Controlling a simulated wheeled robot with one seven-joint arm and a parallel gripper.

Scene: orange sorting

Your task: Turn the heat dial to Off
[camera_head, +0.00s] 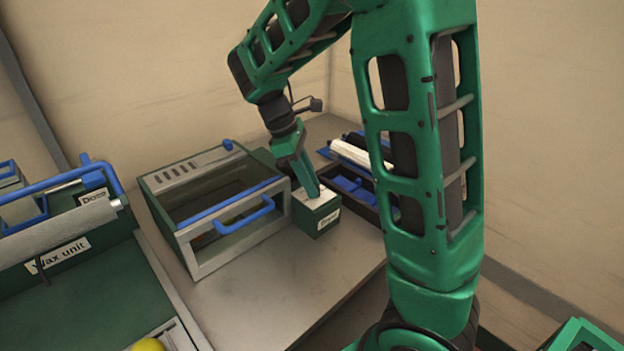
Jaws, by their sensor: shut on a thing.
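A small green box with a pale top (326,219) and a small label on its front stands on the grey worktop, right of a glass-fronted cabinet. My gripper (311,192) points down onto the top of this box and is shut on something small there. The fingers hide what they hold; it may be the heat dial, but its setting cannot be read. The label on the box is too small to read surely.
The cabinet (183,261) with blue handles stands close left of the box. A dark tray (371,214) with blue dividers and rolls is close behind, at right. The wax unit (62,256) is at far left. The worktop (262,296) is clear in front.

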